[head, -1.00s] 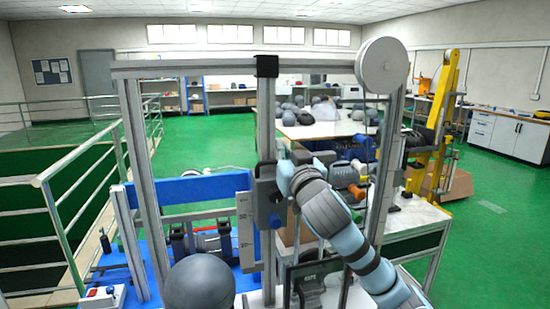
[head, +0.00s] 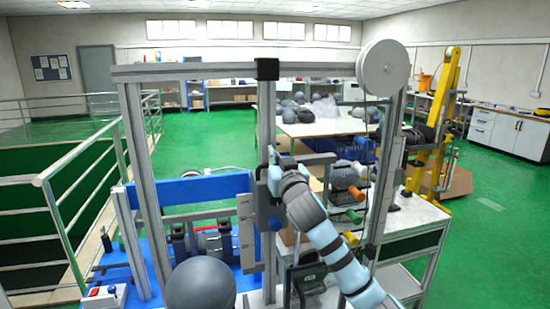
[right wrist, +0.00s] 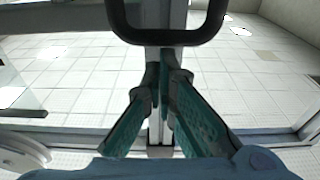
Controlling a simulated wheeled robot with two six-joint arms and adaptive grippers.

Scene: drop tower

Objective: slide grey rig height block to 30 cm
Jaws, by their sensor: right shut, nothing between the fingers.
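The dark grey height block (head: 263,197) sits on the rig's middle upright, beside the pale scale plate (head: 246,235). Its exact scale reading is too small to tell. My right gripper (head: 271,152) is at the upright, just above the block's visible body, with the wrist partly covering the block. In the right wrist view the gripper (right wrist: 163,80) is shut and empty, its fingertips together in front of the upright. A dark rounded frame (right wrist: 165,38) lies beyond the tips; whether they touch it I cannot tell. My left gripper is not in view.
The rig has a left upright (head: 146,190), a top beam (head: 200,72) and a white pulley wheel (head: 383,67) at the right. A dark ball (head: 200,285) stands low in front. A side table (head: 415,218) is at the right, and a railing (head: 60,210) at the left.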

